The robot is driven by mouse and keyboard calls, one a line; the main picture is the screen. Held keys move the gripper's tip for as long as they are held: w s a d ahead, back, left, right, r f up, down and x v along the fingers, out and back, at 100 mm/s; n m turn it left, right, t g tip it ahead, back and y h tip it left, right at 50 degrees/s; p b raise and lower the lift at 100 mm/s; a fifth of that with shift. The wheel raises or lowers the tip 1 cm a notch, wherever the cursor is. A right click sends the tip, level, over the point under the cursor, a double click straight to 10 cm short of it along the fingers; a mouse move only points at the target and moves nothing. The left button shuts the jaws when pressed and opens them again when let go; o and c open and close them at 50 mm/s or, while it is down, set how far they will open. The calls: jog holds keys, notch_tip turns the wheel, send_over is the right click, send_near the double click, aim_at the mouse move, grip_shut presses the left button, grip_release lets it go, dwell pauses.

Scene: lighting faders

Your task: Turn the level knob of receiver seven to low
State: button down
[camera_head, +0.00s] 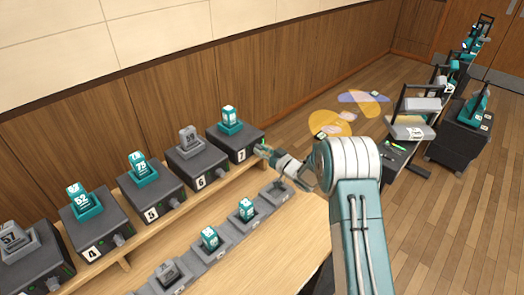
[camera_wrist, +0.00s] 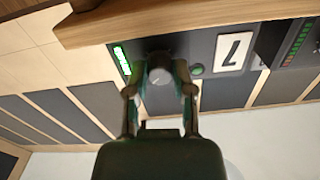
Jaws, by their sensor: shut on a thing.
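Receiver seven (camera_head: 222,150) is a dark box on the wooden shelf, with a teal holder and transmitter on top. Its label "7" (camera_wrist: 233,52) appears turned over in the wrist view. Its level knob (camera_wrist: 158,71) is a round grey knob on the front face, between a lit green display (camera_wrist: 122,60) and a small green button (camera_wrist: 197,70). My gripper (camera_head: 262,151) reaches the front of receiver seven. In the wrist view its two fingers are shut on the knob, one on each side. The knob's pointer setting is too small to read.
Receivers six (camera_head: 196,168), five (camera_head: 150,195) and four (camera_head: 100,228) stand in a row to the left. Grey charging slots with teal and grey packs (camera_head: 246,209) line the bench below. A dark cart (camera_head: 462,135) stands at right on open floor.

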jog(key=shift+s+f+m, duration=0.1)
jog(key=shift+f+m, duration=0.05)
jog(key=shift+m, duration=5.7)
jog(key=shift+w+f+m, duration=0.1)
jog(key=shift+m, duration=5.7)
jog(key=shift+s+f+m, duration=0.1)
jog(key=shift+f+m, duration=0.05)
jog(key=shift+m, duration=5.7)
jog(key=c, duration=0.8)
grip_release()
jog(key=shift+o, duration=0.2)
jog(key=shift+r, duration=0.1)
